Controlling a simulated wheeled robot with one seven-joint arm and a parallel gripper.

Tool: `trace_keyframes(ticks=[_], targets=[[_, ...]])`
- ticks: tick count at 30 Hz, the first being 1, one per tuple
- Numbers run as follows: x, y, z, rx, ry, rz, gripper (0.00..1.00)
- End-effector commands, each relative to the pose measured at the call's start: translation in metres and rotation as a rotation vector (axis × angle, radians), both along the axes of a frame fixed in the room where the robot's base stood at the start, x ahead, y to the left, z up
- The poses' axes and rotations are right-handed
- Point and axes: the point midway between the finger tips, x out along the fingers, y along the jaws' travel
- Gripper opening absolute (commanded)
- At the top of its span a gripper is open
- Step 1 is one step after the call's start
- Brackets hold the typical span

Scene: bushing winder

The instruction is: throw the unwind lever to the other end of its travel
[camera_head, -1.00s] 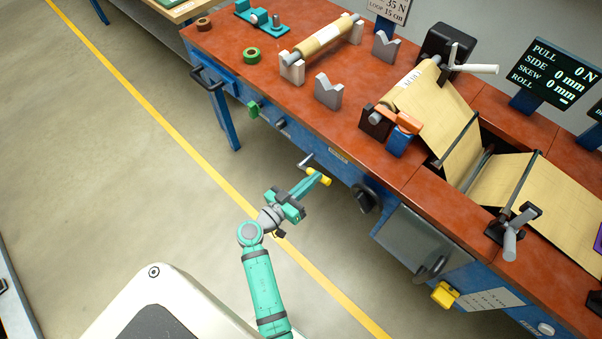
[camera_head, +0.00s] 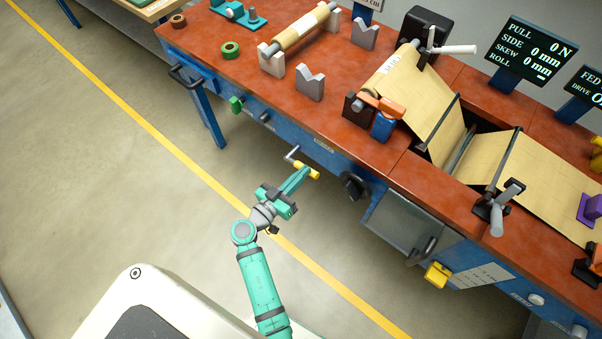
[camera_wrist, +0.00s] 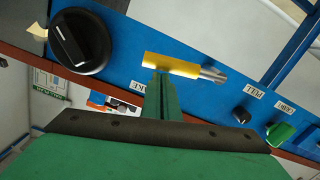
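The lever with a yellow grip (camera_head: 306,170) and a metal arm sticks out from the blue front of the bench. In the wrist view its yellow grip (camera_wrist: 171,66) lies nearly level, with a grey metal end at its right. My gripper (camera_head: 301,174) reaches up to the grip from below left. In the wrist view my green fingers (camera_wrist: 160,82) look closed together, their tips at the grip's lower edge. Whether they touch it I cannot tell. The fingers partly cover a label behind them that ends in "KE".
A black knob (camera_head: 354,186) sits right of the lever on the bench front; a green knob (camera_head: 236,104) is to the left. A clear guard (camera_head: 400,222) hangs further right. The red bench top (camera_head: 225,70) overhangs above. Floor before the bench is clear.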

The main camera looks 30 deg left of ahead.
Motion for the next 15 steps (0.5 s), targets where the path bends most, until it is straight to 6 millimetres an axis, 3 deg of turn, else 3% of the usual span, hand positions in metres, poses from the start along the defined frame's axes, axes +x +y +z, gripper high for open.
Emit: trace_keyframes(ticks=[8, 15], targets=[[-0.005, 0.007, 0.042, 0.006, -0.006, -0.002, 0.0], [-0.056, 0.014, 0.04, 0.002, -0.002, -0.005, 0.0]])
